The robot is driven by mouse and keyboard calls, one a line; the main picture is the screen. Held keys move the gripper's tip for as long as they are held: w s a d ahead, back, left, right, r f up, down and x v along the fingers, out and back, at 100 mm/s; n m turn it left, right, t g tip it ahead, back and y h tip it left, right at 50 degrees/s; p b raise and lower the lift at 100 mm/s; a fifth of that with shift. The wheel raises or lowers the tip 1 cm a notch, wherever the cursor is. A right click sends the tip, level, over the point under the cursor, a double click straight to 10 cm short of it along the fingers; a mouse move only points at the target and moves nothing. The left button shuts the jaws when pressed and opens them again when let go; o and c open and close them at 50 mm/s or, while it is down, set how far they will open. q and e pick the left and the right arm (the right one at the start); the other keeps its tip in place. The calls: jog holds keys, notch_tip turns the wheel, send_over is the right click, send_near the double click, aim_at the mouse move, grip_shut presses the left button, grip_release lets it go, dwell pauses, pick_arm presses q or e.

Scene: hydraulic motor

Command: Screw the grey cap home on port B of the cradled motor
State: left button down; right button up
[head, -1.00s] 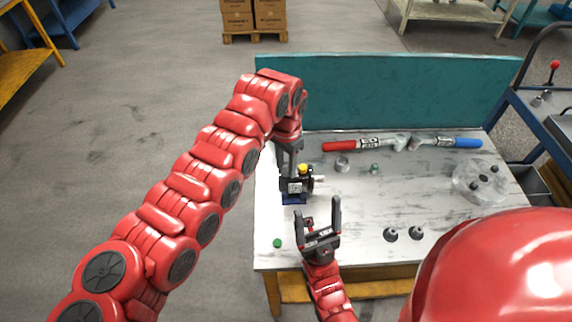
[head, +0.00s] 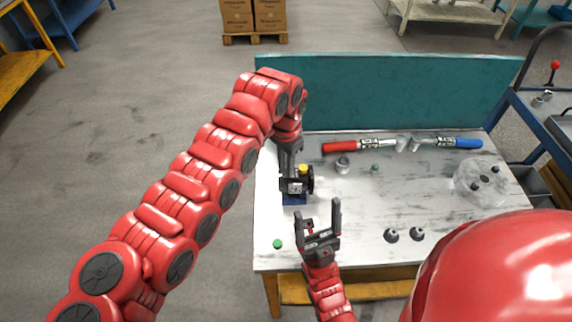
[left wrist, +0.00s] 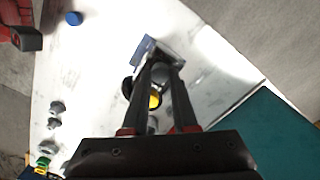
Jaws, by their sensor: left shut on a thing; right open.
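The motor (head: 292,187) sits in a blue cradle (head: 295,200) at the left of the table, with a yellow cap (head: 303,169) on top and a dark round flange on its right side. My left gripper (head: 291,172) reaches down from behind onto the motor. In the left wrist view its fingers (left wrist: 160,72) are closed on a small grey rounded piece (left wrist: 161,74), apparently the grey cap, mostly hidden. The yellow cap (left wrist: 154,100) shows between the fingers. I cannot tell how the grey piece meets port B. My right gripper (head: 322,218) is open and empty, in front of the motor.
A grey ring (head: 342,165) and a small green piece (head: 375,167) lie behind right. Red (head: 345,146) and blue (head: 460,142) handled tools lie by the teal back panel (head: 400,90). Two grey knobs (head: 391,235) (head: 416,234) and a green cap (head: 277,244) lie in front.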

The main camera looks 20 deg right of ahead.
pick_arm(q)
jog(key=c, duration=1.1)
grip_release()
jog(key=shift+m, duration=0.5)
jog(key=shift+o, duration=0.9)
jog(key=shift+s, duration=0.15)
jog(key=shift+n+b, duration=0.4)
jog(key=shift+b, duration=0.05)
jog(key=shift+s+r+n, duration=0.1)
jog(key=shift+n, duration=0.3)
jog(key=shift+w+f, duration=0.2)
